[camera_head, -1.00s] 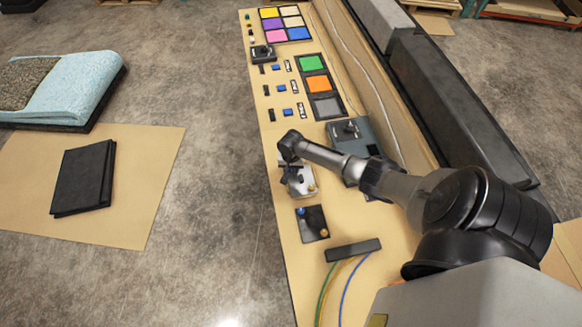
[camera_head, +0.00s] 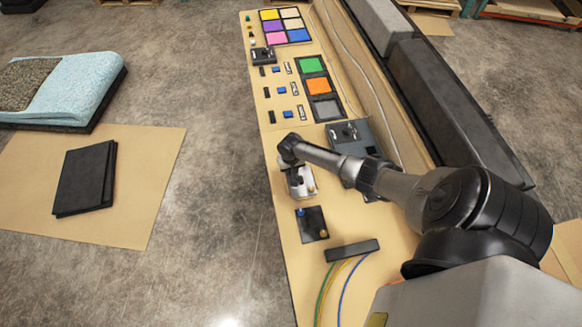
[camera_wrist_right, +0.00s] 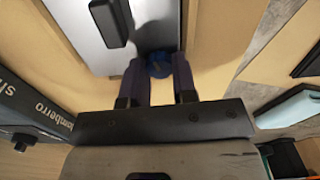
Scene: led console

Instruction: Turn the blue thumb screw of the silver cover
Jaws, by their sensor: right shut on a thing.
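The silver cover (camera_wrist_right: 75,22) fills the top of the right wrist view, with a black handle (camera_wrist_right: 112,22) on it. The blue thumb screw (camera_wrist_right: 159,66) sits at the cover's near edge, between the two fingers of my right gripper (camera_wrist_right: 158,78). The gripper is shut on the screw, one finger on each side. In the head view the silver cover (camera_head: 303,188) lies under my right wrist. The arm hides its far part and the blue screw there. My left gripper is not in view.
A dark plate (camera_head: 313,222) with a blue and a gold knob lies nearer on the console. A grey box (camera_head: 345,131) stands beside the arm. Coloured tiles (camera_head: 318,86) and small switches are farther up. A black bar (camera_head: 352,250) with cables lies in front.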

